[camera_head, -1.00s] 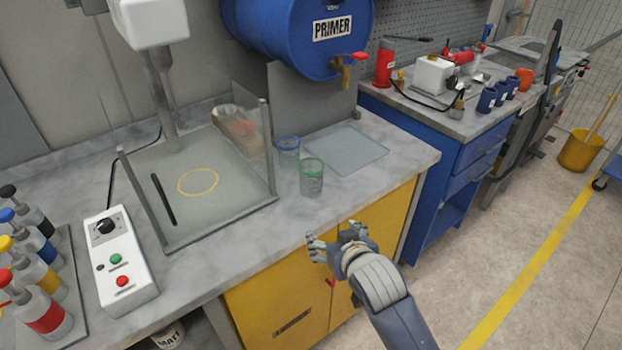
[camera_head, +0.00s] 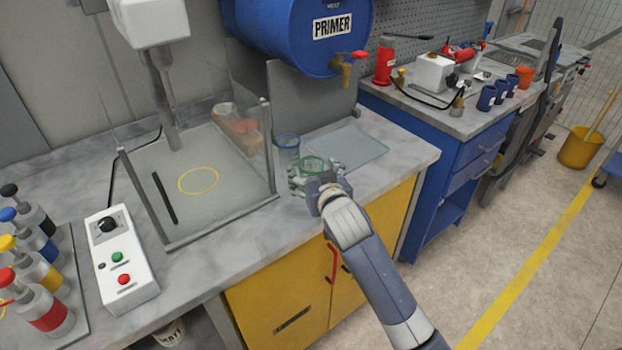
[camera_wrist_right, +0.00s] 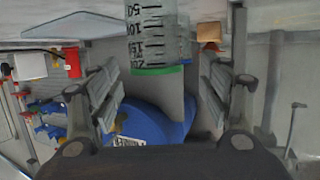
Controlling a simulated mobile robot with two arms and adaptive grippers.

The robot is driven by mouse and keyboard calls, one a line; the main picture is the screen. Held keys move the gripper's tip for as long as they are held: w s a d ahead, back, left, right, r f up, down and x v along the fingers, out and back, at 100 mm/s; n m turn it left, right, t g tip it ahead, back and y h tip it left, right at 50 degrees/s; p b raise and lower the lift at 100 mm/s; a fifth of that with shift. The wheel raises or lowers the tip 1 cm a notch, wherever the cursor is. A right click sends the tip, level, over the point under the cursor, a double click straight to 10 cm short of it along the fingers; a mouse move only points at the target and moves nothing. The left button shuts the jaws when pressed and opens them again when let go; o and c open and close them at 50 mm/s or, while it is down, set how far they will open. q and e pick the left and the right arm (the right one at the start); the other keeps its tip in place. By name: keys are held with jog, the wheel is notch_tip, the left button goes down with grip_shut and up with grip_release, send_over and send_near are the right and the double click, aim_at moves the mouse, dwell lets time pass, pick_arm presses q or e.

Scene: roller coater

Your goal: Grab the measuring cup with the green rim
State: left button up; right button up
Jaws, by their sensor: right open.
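The measuring cup with the green rim (camera_head: 312,163) stands on the grey counter. In the head view my right gripper (camera_head: 315,182) is at its near side and hides most of its body. In the right wrist view the clear cup (camera_wrist_right: 157,35) shows upside down with black graduation marks and its green rim. It lies between the two spread fingers of my right gripper (camera_wrist_right: 160,95), with a gap on each side. The right gripper is open. A similar cup with a blue rim (camera_head: 287,147) stands just behind and to the left. My left gripper is out of view.
A clear-walled stand with a grey base (camera_head: 220,215) is left of the cups. A flat translucent mat (camera_head: 355,150) lies to the right, below the blue primer drum (camera_head: 290,30) and its tap (camera_head: 347,66). A button box (camera_head: 120,262) and several bottles stand at left.

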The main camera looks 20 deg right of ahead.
aim_at(311, 167)
jog(key=shift+d+f+p+x, duration=0.15)
jog(key=shift+p+x, duration=0.1)
jog(key=shift+x, duration=1)
jog(key=shift+d+f+p+x, duration=0.1)
jog(key=shift+p+x, duration=0.1)
jog(key=shift+x, duration=1.05)
jog(key=shift+s, duration=0.15)
jog(key=c, duration=1.1)
